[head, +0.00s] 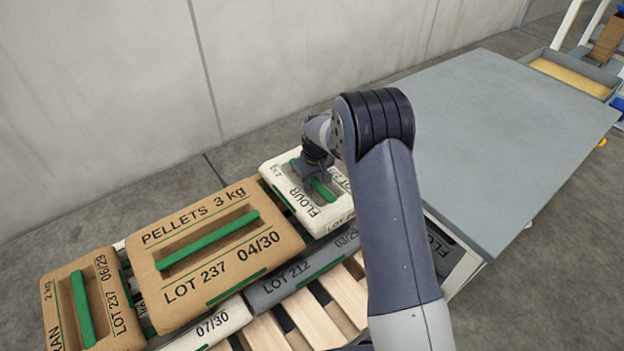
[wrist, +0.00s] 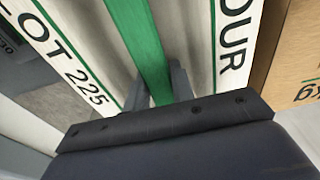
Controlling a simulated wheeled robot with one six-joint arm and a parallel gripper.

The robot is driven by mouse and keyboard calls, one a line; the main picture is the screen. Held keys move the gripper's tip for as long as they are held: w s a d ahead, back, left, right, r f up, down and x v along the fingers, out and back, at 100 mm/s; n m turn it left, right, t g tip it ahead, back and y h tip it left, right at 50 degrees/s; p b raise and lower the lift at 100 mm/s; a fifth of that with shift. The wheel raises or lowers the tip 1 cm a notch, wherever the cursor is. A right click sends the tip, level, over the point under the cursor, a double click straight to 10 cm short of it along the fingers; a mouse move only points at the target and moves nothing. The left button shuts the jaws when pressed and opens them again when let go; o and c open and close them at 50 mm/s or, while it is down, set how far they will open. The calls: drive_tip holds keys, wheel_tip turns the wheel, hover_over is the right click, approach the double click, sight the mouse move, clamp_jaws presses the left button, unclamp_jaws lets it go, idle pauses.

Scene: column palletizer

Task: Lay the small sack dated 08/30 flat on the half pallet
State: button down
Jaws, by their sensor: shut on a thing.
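A small white sack marked FLOUR (head: 325,224) is at the far end of the wooden half pallet (head: 308,318), beside a large brown sack. My gripper (head: 314,172) is over its middle, shut on its green handle strip (head: 325,190). The wrist view shows the green strip (wrist: 137,38) between the fingers (wrist: 160,90) and the white sack (wrist: 68,48) with LOT 225 printed on it. The sack looks flat. Its date is hidden or unreadable, and I cannot tell whether it rests on the sacks below or hangs just above them.
A brown PELLETS sack dated 04/30 (head: 165,235) and a brown sack dated 06/29 (head: 55,310) lie left. Grey sack LOT 212 (head: 290,285) and a white sack dated 07/30 (head: 215,325) lie lower. A bare grey table (head: 490,130) stands right.

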sight(315, 182)
drive_tip(key=shift+w+f+b, duration=0.1)
drive_tip(key=shift+f+b, duration=0.3)
drive_tip(key=c, duration=1.2)
unclamp_jaws()
drive_tip(key=shift+f, duration=0.1)
wheel_tip(315, 182, up, 13)
drive_tip(key=s+p, duration=0.1)
drive_tip(key=p, duration=0.1)
drive_tip(key=shift+s+d, duration=0.25)
drive_tip(key=shift+d, duration=0.15)
drive_tip(key=f, duration=0.4)
drive_tip(key=w+f+b, duration=0.1)
drive_tip(key=f, duration=0.3)
drive_tip(key=f+b, duration=0.1)
drive_tip(key=f, duration=0.4)
drive_tip(key=shift+w+a+f, duration=0.1)
drive_tip(key=shift+w+a, duration=0.05)
drive_tip(key=shift+a, duration=0.25)
drive_tip(key=shift+r, duration=0.4)
